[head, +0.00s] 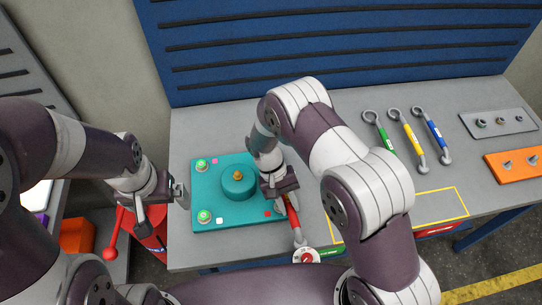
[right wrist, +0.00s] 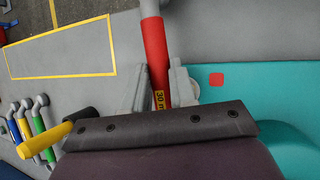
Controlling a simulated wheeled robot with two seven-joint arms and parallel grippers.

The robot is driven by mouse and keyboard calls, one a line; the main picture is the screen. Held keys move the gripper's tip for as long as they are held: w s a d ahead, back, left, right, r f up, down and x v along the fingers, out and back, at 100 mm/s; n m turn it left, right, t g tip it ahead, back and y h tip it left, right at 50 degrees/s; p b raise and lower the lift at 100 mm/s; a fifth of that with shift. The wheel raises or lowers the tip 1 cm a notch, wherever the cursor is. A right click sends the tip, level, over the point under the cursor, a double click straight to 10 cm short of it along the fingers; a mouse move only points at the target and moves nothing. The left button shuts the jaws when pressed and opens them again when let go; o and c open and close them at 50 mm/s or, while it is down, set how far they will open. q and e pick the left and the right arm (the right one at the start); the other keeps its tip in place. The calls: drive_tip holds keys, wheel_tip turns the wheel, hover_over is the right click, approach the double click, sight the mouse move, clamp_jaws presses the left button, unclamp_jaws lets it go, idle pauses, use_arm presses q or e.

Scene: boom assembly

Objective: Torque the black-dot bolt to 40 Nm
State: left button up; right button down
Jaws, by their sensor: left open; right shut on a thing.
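The teal plate (head: 240,216) lies on the bench with a round hub (head: 238,183) and a brass-coloured bolt on top. Two green-ringed bolts (head: 202,165) (head: 204,216) sit at its left corners. I cannot make out a black dot; the plate's right corners are partly hidden by my right arm. My right gripper (head: 279,187) is shut on the red-handled wrench (head: 293,219), which also shows in the right wrist view (right wrist: 156,55) with a "30" label. My left gripper (head: 163,205) is open and empty beside the plate's left edge.
Green, yellow and blue wrenches (head: 380,132) (head: 410,138) (head: 431,134) lie at the back right. Beyond are a grey bolt tray (head: 500,123) and an orange block (head: 514,164). A yellow-outlined area (head: 440,205) looks bare. A red-knobbed lever (head: 110,253) stands at left.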

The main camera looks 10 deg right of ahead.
drive_tip(key=shift+r+p, duration=1.55)
drive_tip(key=shift+r, duration=0.6)
wheel_tip(320, 180, up, 3)
drive_tip(key=shift+r+p, duration=0.1)
drive_tip(key=shift+p, duration=1.15)
